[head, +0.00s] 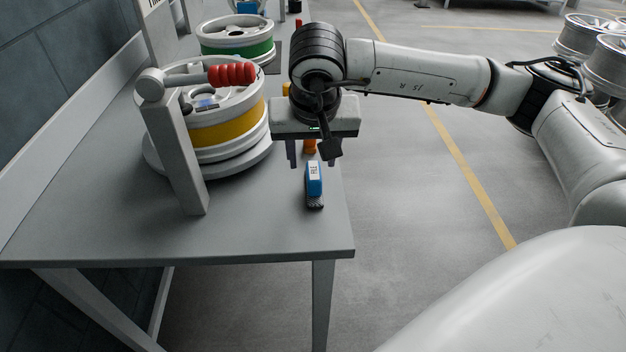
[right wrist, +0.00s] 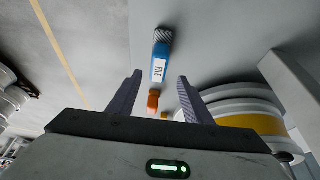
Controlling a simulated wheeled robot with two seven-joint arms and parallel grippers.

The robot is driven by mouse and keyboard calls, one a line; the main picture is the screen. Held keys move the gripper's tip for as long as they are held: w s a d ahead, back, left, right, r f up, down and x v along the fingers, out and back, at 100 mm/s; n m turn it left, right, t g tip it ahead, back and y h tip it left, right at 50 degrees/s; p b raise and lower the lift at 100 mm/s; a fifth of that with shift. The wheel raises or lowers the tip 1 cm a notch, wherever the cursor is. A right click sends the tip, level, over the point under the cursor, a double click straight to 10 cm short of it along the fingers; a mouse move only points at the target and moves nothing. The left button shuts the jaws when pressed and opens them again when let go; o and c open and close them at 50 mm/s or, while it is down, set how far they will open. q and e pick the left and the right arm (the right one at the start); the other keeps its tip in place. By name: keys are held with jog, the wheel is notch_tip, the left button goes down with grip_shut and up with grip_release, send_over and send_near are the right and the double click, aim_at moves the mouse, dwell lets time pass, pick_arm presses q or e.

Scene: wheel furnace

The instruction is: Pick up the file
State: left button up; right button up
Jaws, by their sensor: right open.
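In the right wrist view the file (right wrist: 160,62) shows beyond and between the fingertips. My right gripper (head: 311,160) is open and empty, pointing down above the table just behind the file. Both its fingers also show in the right wrist view (right wrist: 160,80), apart from the file. My left gripper is not in view.
A yellow-banded wheel (head: 228,132) and a grey post (head: 175,150) with a red-handled lever (head: 232,74) stand to the left. A green-banded wheel (head: 236,47) is farther back. The table's front corner is clear.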

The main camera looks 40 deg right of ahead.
aim_at(314, 171)
jog(key=x, duration=0.2)
jog(key=s+x, duration=0.1)
jog(key=x, duration=0.2)
jog(key=shift+f, duration=0.1)
jog(key=shift+w+d+f, duration=0.1)
jog(key=shift+w+f, duration=0.1)
jog(key=shift+f, duration=0.3)
jog(key=shift+r, duration=0.1)
grip_shut()
notch_tip(314, 171, up, 10)
